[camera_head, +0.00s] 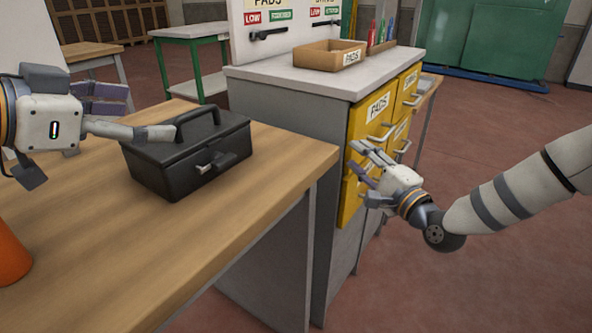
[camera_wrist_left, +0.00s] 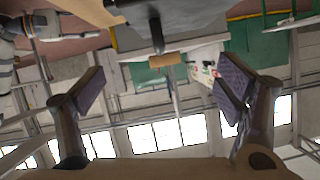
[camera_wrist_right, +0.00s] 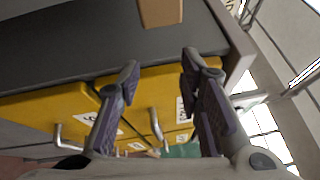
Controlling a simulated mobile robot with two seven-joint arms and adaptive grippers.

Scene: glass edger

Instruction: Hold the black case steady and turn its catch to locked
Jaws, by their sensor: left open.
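The black case (camera_head: 170,168) stands upright on the wooden table, lid closed, with its carrying handle (camera_head: 197,121) on top. Its metal catch (camera_head: 212,164) is on the front face; I cannot tell whether it is locked. My left gripper (camera_head: 148,116) is open at the case's left end, with one finger overlapping the lid in the head view; contact is unclear. Its two fingers stand apart in the left wrist view (camera_wrist_left: 165,85). My right gripper (camera_head: 362,167) is open and empty, right of the table, in front of the yellow drawers; its spread fingers show in the right wrist view (camera_wrist_right: 160,68).
The wooden table (camera_head: 240,190) is clear in front of the case. An orange object (camera_head: 10,255) stands at its near left. A grey cabinet (camera_head: 290,85) with yellow drawers (camera_head: 375,110) and protruding handles stands to the right, carrying a cardboard box (camera_head: 318,58).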

